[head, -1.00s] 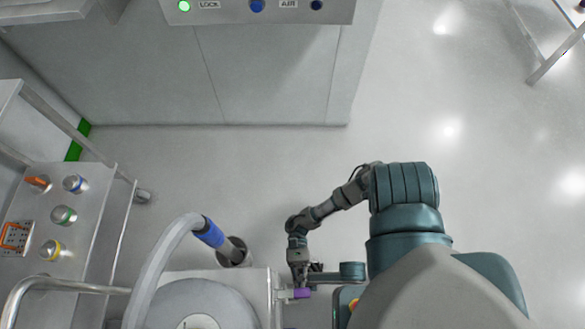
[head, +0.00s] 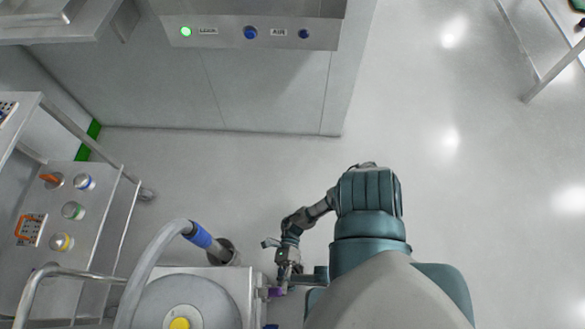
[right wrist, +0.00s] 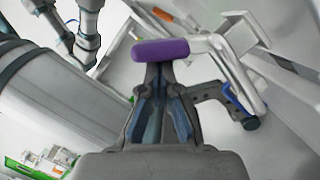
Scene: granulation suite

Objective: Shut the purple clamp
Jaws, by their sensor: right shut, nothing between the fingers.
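The purple clamp handle (head: 275,292) shows at the right side of the steel vessel (head: 190,305), low in the head view. In the right wrist view it is a rounded purple grip (right wrist: 160,50) on a pale metal lever (right wrist: 215,45). My right gripper (head: 287,284) is beside the handle. In the right wrist view its closed fingertips (right wrist: 158,74) are right against the near side of the purple grip, with nothing between them. I cannot tell whether they touch it. The clamp's latch end is not clear. My left gripper is not recognisable in either view.
A grey hose with a blue cuff (head: 200,236) arches over the vessel. A steel cart (head: 88,215) with coloured knobs stands at the left. A cabinet panel (head: 250,32) with LOCK and AIR markings is at the top. Floor at the right is free.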

